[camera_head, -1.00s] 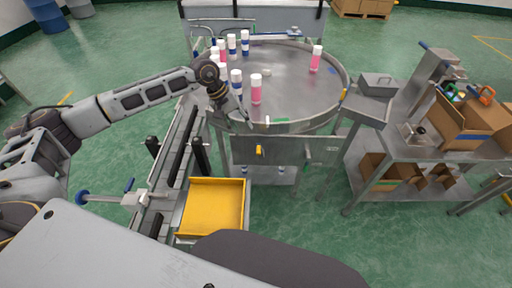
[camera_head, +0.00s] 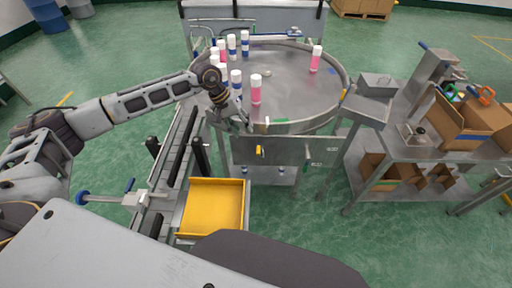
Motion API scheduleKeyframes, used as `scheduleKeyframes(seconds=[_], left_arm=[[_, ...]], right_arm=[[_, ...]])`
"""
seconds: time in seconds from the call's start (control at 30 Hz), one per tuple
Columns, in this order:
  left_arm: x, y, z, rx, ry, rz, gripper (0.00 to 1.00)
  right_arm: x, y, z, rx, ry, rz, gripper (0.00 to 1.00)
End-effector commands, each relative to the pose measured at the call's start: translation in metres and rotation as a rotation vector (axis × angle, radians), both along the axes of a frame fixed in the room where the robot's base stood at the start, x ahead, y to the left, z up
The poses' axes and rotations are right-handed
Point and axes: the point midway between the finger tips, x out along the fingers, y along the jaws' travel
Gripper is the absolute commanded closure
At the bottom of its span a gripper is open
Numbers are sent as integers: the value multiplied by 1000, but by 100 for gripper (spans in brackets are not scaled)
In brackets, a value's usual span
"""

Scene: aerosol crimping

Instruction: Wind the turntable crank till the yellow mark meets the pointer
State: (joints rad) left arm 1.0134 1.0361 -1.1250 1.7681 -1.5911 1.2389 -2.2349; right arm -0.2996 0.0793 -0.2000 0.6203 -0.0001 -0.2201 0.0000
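The turntable (camera_head: 300,85) is a round grey metal table with a raised rim. A yellow mark (camera_head: 344,93) shows at the rim's right side and a green mark (camera_head: 277,120) at its front. A yellow part (camera_head: 260,151) sits on the panel's left half. I cannot make out the pointer for certain. My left gripper (camera_head: 242,121) points down at the rim's front left, away from the green handle. Its finger gap is too small to judge. My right gripper is out of view.
Several white-capped cans (camera_head: 256,90) stand on the turntable, mostly at its left. A yellow tray (camera_head: 213,207) is below, beside the conveyor rails. A metal bench (camera_head: 440,147) with cardboard boxes stands at the right. The floor between the turntable and the bench is partly open.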

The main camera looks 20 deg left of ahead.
Motion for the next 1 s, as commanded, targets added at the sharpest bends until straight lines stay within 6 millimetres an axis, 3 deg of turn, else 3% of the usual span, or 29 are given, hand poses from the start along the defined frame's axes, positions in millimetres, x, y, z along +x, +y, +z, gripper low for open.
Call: scheduleKeyframes(seconds=[0.8, 1.0], left_arm=[[11, -42, -93, 0, 1, 1, 62], [13, -48, -108, -1, 1, 0, 62]], right_arm=[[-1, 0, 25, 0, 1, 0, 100], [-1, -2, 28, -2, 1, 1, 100]])
